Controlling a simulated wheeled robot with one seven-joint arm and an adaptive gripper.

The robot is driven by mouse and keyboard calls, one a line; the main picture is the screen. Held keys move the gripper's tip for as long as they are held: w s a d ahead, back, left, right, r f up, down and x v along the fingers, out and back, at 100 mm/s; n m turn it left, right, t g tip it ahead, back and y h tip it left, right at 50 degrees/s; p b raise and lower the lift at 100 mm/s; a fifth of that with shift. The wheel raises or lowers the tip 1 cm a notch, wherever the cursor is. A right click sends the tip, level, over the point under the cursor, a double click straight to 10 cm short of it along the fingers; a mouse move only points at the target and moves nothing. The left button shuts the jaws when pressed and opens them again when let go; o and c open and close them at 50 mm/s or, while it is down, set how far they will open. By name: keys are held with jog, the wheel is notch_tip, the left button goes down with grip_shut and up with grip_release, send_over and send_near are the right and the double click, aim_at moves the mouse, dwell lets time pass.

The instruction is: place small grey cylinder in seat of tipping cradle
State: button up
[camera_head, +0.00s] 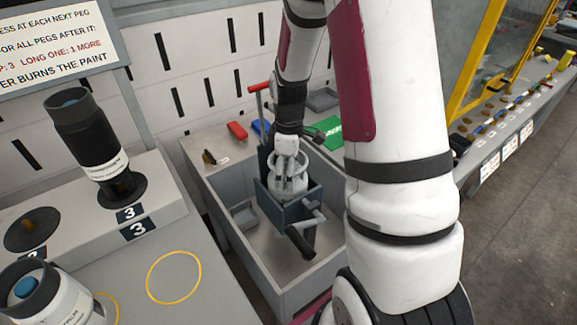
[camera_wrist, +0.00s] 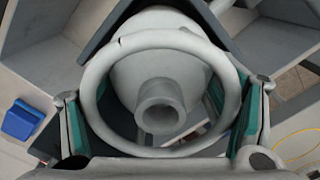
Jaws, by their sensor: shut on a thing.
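The small grey cylinder (camera_head: 289,184) is light grey, with a ring around its top end. In the wrist view the cylinder (camera_wrist: 158,70) shows end-on, with a round hollow neck inside the ring. My gripper (camera_head: 287,160) points down from above and is shut on the cylinder. In the wrist view the teal pads of my gripper (camera_wrist: 160,125) lie on both sides of the ring. The tipping cradle (camera_head: 280,209) is a dark grey open box. The cylinder's lower part is inside the cradle's opening; whether it rests on the seat is hidden.
The cradle stands within a grey walled trough (camera_head: 224,207). A red-handled lever (camera_head: 259,100) rises behind it. A dark cylinder (camera_head: 88,145) stands on the left bench, and another white-and-dark one (camera_head: 50,300) is at lower left. A yellow ring (camera_head: 174,301) marks clear bench.

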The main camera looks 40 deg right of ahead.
jog(key=o, duration=1.9)
jog(key=shift+f, duration=0.1)
jog(key=shift+o, duration=0.2)
notch_tip(320, 180, up, 11)
jog(key=shift+r+p, duration=0.2)
jog(key=shift+p, duration=0.2)
jog(key=s+a+r+m+t, duration=0.2)
jog(key=s+a+r+m, duration=0.3)
jog(key=s+a+r, duration=0.55)
jog(key=s+a+r+m, duration=0.1)
jog(key=s+m, duration=0.1)
jog(key=s, duration=0.4)
jog(key=s+a+r+m+t, duration=0.1)
jog(key=s+a+m, duration=0.1)
jog(key=s, duration=0.4)
jog(key=shift+a+r, duration=0.2)
jog(key=shift+r, duration=0.2)
jog(key=shift+r, duration=0.1)
